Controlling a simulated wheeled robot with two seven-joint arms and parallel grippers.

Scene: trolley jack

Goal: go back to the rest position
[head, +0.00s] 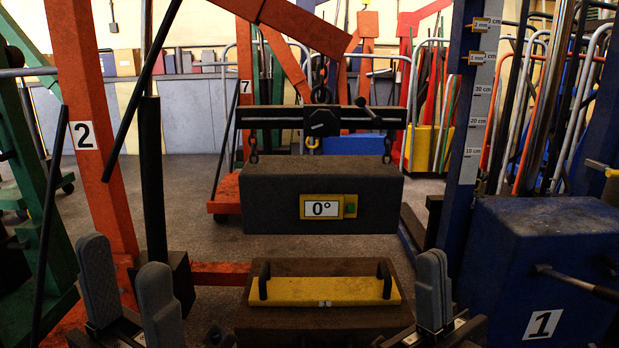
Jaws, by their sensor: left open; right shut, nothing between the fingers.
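My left gripper (124,256) is at the lower left, its two grey padded fingers pointing up and spread apart, with nothing between them. My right gripper (435,256) is at the lower right, its grey fingers pointing up and close together, holding nothing. Both grippers stand apart from each other, on either side of a brown block with a yellow top plate (325,290) and two black handles. The plate lies at the bottom centre.
A dark block (270,200) with a "0°" display hangs from a black beam (280,116) ahead. An orange post marked 2 (90,110) rises at left. A blue box marked 1 (545,260) stands at right, beside a blue post with a scale (476,120). Grey floor shows between.

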